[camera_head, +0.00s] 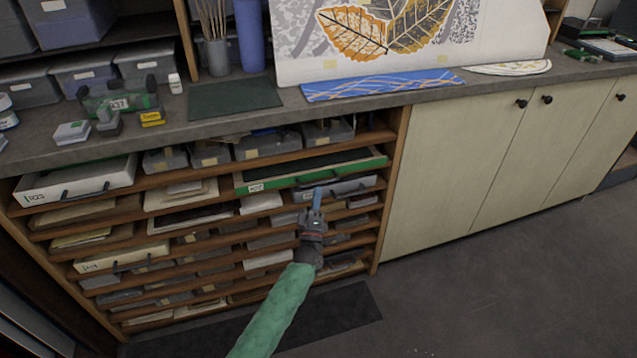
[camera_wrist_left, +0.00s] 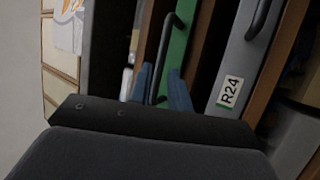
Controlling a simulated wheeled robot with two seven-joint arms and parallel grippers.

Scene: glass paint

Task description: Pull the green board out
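The green board (camera_head: 330,175) is a shallow tray-like piece with a dark top and green front, in an upper slot of the wooden rack. Its front juts out a little at the rack's face. In the left wrist view its green front (camera_wrist_left: 180,50) carries a dark bar handle (camera_wrist_left: 164,50). My left gripper (camera_head: 317,198) is in front of the board's front edge. In the wrist view its blue fingertips (camera_wrist_left: 161,84) are apart, with the handle's lower part between them. I cannot tell whether they touch it. My right gripper is out of view.
A grey drawer labelled R24 (camera_wrist_left: 240,75) with its own handle is beside the green board in the wrist view. A white R23 drawer (camera_head: 75,186) juts out at left. The counter (camera_head: 240,125) overhangs the rack. Cabinet doors (camera_head: 460,165) stand at right; the floor (camera_head: 500,280) there is clear.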

